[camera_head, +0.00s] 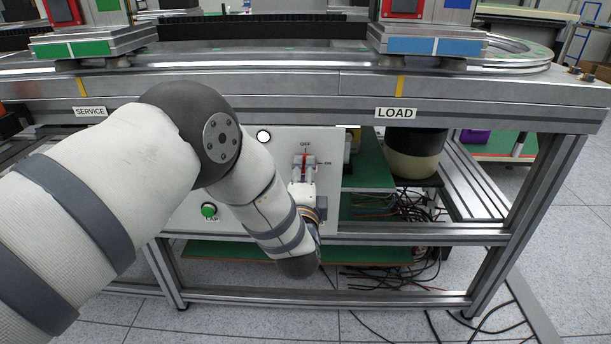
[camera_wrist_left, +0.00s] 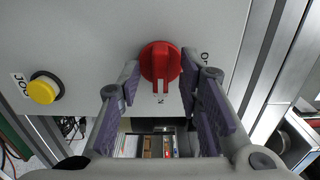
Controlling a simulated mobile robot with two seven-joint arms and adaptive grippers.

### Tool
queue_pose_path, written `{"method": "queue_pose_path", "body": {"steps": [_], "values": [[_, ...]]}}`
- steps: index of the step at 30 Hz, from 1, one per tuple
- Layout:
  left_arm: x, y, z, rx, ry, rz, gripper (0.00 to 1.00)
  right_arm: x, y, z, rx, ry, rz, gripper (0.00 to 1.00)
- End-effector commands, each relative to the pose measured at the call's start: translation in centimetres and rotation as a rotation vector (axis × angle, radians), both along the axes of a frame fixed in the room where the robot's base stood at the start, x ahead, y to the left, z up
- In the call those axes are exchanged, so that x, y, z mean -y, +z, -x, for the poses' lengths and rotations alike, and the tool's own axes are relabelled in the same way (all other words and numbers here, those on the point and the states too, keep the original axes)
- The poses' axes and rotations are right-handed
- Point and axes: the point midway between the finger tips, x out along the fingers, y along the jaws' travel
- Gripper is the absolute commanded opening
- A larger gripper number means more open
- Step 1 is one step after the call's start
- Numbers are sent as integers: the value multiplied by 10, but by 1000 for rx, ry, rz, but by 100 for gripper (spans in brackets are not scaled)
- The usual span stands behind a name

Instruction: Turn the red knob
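The red knob (camera_wrist_left: 160,62) sits on a pale panel in the left wrist view, with its raised handle running up and down in the picture. In the head view it shows as a small red strip (camera_head: 304,163) below the OFF label and left of the ON label. My left gripper (camera_head: 304,168) is at the panel, partly hidden by my own arm. In the left wrist view its purple-padded fingers (camera_wrist_left: 159,84) stand open on either side of the knob's handle, with a visible gap on both sides. My right gripper is not in view.
A yellow button (camera_wrist_left: 43,90) is left of the knob in the wrist view. A green button (camera_head: 209,210) is lower left on the pale panel (camera_head: 335,150). The metal frame's edge (camera_head: 480,110) runs above the panel. Loose cables (camera_head: 410,210) lie to the right.

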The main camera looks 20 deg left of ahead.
Motion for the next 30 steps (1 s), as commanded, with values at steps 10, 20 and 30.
{"method": "queue_pose_path", "body": {"steps": [10, 20, 30], "values": [[-2, 1, -7, 0, -1, 0, 30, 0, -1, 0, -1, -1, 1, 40], [-2, 0, -7, 0, -1, 1, 0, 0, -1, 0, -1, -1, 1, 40], [-2, 2, -7, 28, -1, 95, 0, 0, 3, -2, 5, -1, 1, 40]]}}
